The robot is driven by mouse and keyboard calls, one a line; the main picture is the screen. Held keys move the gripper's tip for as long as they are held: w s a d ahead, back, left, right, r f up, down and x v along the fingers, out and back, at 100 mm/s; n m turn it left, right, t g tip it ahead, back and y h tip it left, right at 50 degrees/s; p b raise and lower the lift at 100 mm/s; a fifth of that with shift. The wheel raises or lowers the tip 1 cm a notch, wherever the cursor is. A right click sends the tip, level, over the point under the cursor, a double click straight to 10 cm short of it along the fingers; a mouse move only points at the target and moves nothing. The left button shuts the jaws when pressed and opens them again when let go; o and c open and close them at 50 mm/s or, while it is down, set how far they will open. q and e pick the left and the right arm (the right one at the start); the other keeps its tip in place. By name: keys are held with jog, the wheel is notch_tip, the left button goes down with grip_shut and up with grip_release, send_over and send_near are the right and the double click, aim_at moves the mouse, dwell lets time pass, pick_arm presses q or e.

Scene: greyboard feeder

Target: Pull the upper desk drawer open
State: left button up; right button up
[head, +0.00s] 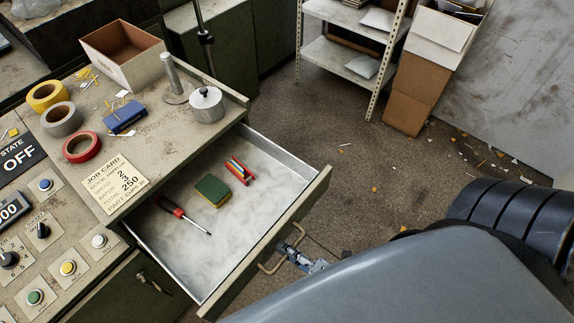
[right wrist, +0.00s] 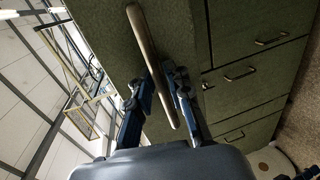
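The upper desk drawer (head: 266,248) stands pulled well out from the desk in the head view, its tray showing. Its bar handle (head: 268,268) is on the outer front face. My right gripper (head: 298,257) is at the handle's far end, partly hidden by my own arm. In the right wrist view, the handle (right wrist: 141,32) runs between the two blue fingers of my right gripper (right wrist: 160,85), which close in on both its sides. My left gripper is not in view.
In the drawer lie a screwdriver (head: 183,215), a sponge (head: 212,191) and a small red item (head: 239,171). The desktop (head: 160,140) holds tape rolls, a box and a job card. A shelf (head: 345,55) and cardboard boxes (head: 415,90) stand behind. Open floor lies right of the drawer.

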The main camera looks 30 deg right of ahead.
jog(key=shift+o, duration=0.4)
jog(key=shift+s+d, duration=0.1)
jog(key=shift+s, duration=0.15)
jog(key=v, duration=1.1)
jog(key=shift+s, duration=0.25)
